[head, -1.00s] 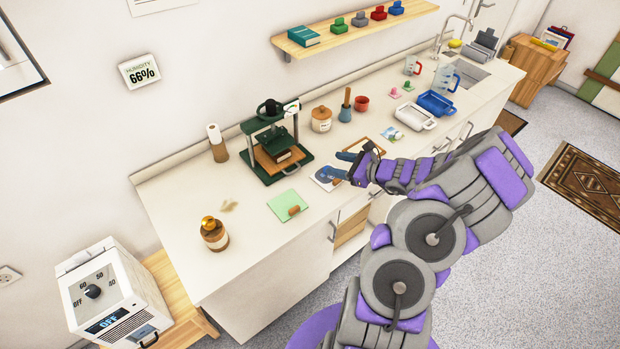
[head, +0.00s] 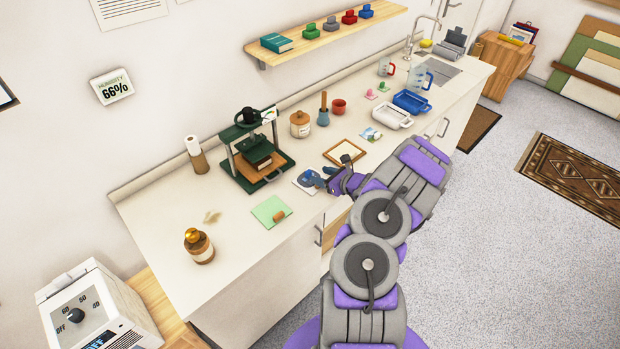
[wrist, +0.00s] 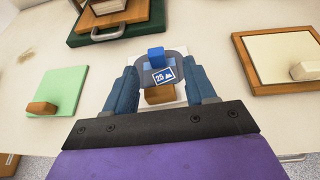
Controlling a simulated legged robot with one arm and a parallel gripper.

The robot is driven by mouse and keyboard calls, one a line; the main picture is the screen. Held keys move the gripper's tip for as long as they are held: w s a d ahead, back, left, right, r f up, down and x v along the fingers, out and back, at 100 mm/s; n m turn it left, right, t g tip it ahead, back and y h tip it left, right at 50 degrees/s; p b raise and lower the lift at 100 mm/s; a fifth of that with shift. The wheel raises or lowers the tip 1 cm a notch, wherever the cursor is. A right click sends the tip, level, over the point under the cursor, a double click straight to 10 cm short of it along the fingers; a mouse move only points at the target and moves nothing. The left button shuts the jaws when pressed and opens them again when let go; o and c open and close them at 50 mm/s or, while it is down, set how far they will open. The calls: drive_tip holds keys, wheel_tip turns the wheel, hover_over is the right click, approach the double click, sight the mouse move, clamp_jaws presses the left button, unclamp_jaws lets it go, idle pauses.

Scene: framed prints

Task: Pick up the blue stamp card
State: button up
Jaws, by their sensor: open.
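The blue stamp card (head: 303,183) lies on the counter in front of the green press, partly hidden by my gripper in the head view. In the wrist view the card (wrist: 163,76) shows a grey-blue shape with a blue block, a "25" mountain label and a brown block on its near part. My gripper (head: 322,175) is open and reaches over the card. In the wrist view its two blue fingers (wrist: 162,84) stand on either side of the card's middle, with nothing clamped. Whether they touch it I cannot tell.
A green card (head: 272,211) with a wooden block lies left of it, and a wooden frame (head: 345,151) lies right. The green press (head: 257,155) stands just behind. A brown bottle (head: 199,246) stands at the left. The counter front edge is close below.

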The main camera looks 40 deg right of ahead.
sight(310, 173)
drive_tip(key=shift+x, duration=0.9)
drive_tip(key=x, duration=0.2)
drive_tip(key=b+x, duration=0.1)
drive_tip(key=x, duration=0.1)
drive_tip(key=shift+a, duration=0.3)
drive_tip(key=shift+w+f, duration=0.1)
drive_tip(key=shift+w, duration=0.3)
clamp_jaws()
